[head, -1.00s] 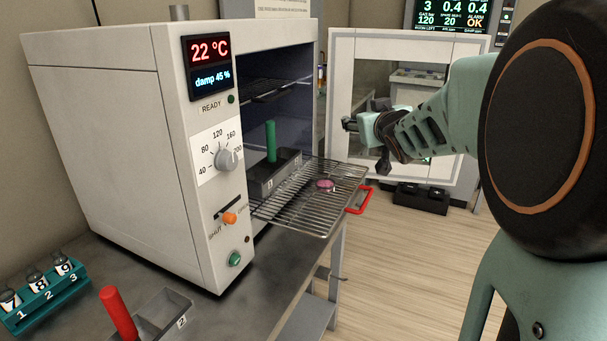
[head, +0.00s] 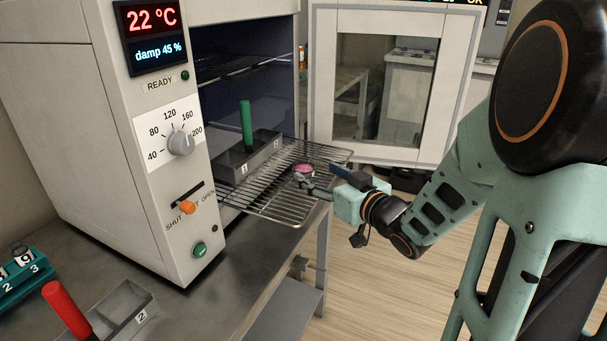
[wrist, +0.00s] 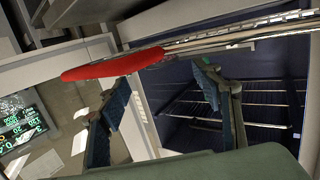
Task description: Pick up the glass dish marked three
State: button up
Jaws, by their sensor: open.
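A small round dish with pink contents (head: 304,169) sits on the pulled-out wire rack (head: 270,205) of the oven, near its outer right end. I cannot read a number on it. My gripper (head: 322,178) is open and empty, its fingers pointing left at the rack's outer edge, just right of the dish in the head view. In the wrist view, the open fingers (wrist: 166,88) straddle open space.
A grey tray marked 1 with a green handle (head: 246,126) stands on the rack, left of the dish. The open oven door (head: 390,153) stands behind my gripper. A red-handled tray marked 2 (head: 122,312) and a teal vial rack (head: 28,278) are on the bench.

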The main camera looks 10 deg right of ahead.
aim_at(299, 164)
jog(key=shift+x, duration=0.9)
jog(key=x, duration=0.1)
jog(key=b+x, duration=0.1)
jog(key=x, duration=0.1)
jog(key=b+x, duration=0.1)
jog(key=shift+a+f, duration=0.25)
jog(key=shift+f, duration=0.05)
jog(key=shift+w+a, duration=0.15)
jog(key=shift+w, duration=0.4)
jog(key=shift+r, duration=0.1)
jog(key=c, duration=1.3)
jog(key=shift+o, duration=0.2)
